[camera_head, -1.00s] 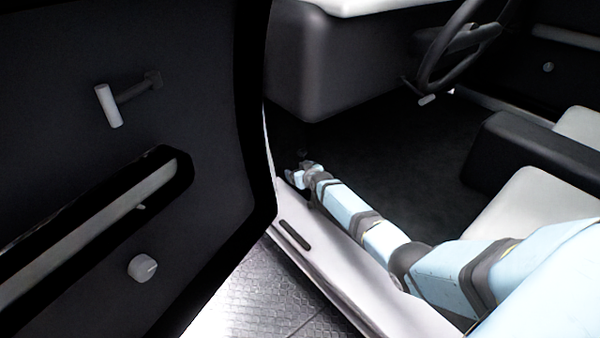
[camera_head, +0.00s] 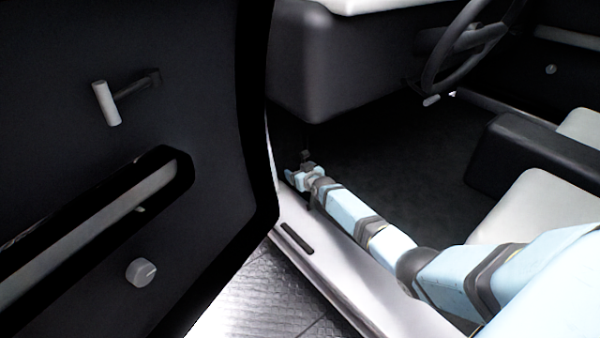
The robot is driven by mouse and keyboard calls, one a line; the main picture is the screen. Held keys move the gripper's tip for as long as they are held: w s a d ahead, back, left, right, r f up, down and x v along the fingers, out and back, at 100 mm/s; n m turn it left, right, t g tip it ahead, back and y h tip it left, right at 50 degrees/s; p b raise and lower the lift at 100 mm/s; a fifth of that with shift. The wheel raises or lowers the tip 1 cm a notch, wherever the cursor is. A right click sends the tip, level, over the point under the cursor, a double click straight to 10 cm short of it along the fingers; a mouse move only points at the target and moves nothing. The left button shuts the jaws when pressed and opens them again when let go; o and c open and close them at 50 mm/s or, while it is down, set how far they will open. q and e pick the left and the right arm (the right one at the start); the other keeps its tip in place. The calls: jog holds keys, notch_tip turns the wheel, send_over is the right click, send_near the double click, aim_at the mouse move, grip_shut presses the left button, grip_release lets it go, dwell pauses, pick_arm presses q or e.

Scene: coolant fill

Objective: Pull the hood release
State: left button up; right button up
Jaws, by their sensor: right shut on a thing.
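My right gripper (camera_head: 300,174) is low in the driver's footwell, just inside the door sill and below the dashboard's near end. It is shut on a small dark part there, which looks like the hood release (camera_head: 305,155). Only a small dark piece of the release shows just above the gripper; the rest is hidden by the fingers and the shadow. My right arm reaches in from the lower right along the sill. My left gripper is not in view.
The open car door (camera_head: 215,215) fills the left, with a crank handle (camera_head: 106,103) and a knob (camera_head: 141,272). The dashboard (camera_head: 320,60) overhangs the footwell. The door sill (camera_head: 330,275) runs below my arm. Seats (camera_head: 530,205) and a steering wheel (camera_head: 470,40) are right. The floor (camera_head: 400,170) is clear.

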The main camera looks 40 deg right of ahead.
jog(key=shift+w+a+r, duration=0.1)
jog(key=shift+a+r, duration=0.05)
jog(key=shift+a, duration=0.1)
dwell(0.6)
